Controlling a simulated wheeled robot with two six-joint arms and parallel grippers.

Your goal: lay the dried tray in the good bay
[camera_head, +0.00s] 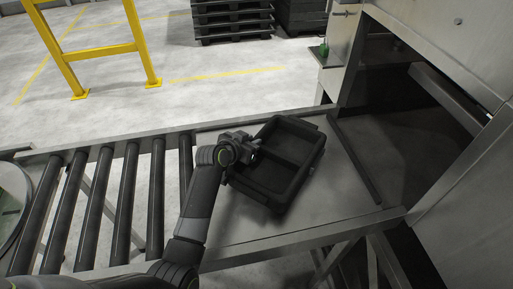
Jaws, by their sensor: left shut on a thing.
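A black tray (278,164) with a raised rim and a divider across its inside is at the metal outfeed plate (343,205), turned at an angle. Whether it touches the plate I cannot tell. My left gripper (253,149) is shut on the left rim of the tray. The fingertips are small and partly hidden against the dark tray. I see no bay that I can name as the good bay. My right gripper is not in view.
A roller conveyor (125,203) joins the plate on the left. The washer's dark opening (400,110) stands at the right. A yellow guard rail (98,51) and stacked black pallets (232,18) stand behind on the floor. A raised strip (354,160) edges the plate's right side.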

